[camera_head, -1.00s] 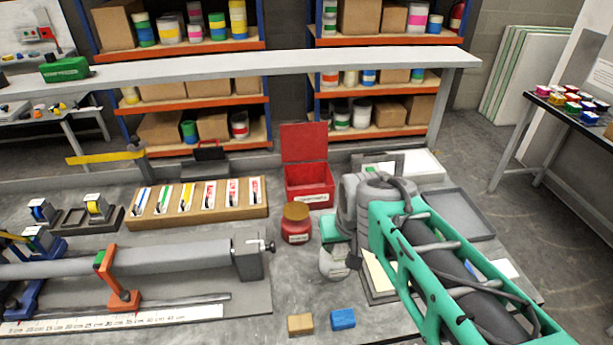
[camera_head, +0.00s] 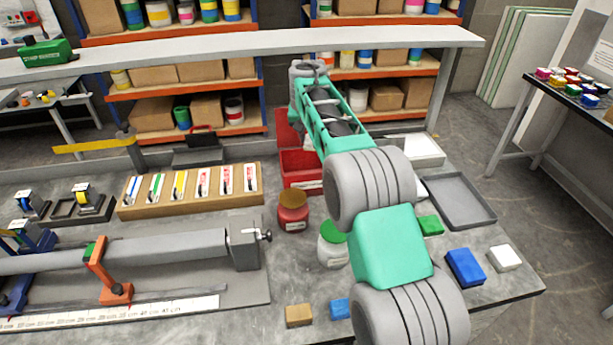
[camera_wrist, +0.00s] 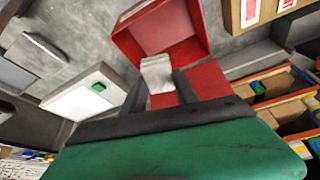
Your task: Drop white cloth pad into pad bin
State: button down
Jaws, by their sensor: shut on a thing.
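My gripper (camera_wrist: 161,88) shows in the wrist view with its dark fingers shut on a white cloth pad (camera_wrist: 157,72). The pad sticks out past the fingertips. The red pad bin (camera_wrist: 190,18) lies just beyond the pad in that view, and the pad's far end overlaps the bin's open mouth. I cannot tell how high the pad is above it. The bin's red lid (camera_wrist: 208,82) stands behind the fingers. In the head view the red bin (camera_head: 301,184) is at mid-table, partly covered by my arm, and my gripper and the held pad are hidden.
A red jar (camera_head: 293,214) and a green-lidded white jar (camera_head: 333,250) stand in front of the bin. A long wooden holder (camera_head: 190,204) is left of it. A grey tray (camera_head: 478,218), blue block (camera_head: 465,267) and white block (camera_head: 505,258) lie right. A shelf crosses behind.

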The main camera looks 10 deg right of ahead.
aim_at(310, 143)
notch_tip(310, 143, down, 6)
jog(key=b, duration=0.5)
jog(key=shift+r, duration=0.15)
jog(key=c, duration=0.9)
grip_release()
jog(key=shift+o, duration=0.2)
jog(key=shift+s, duration=0.1)
jog(key=v, duration=0.7)
jog(key=shift+r, duration=0.1)
jog(key=shift+s+r, duration=0.15)
jog(key=shift+r, duration=0.1)
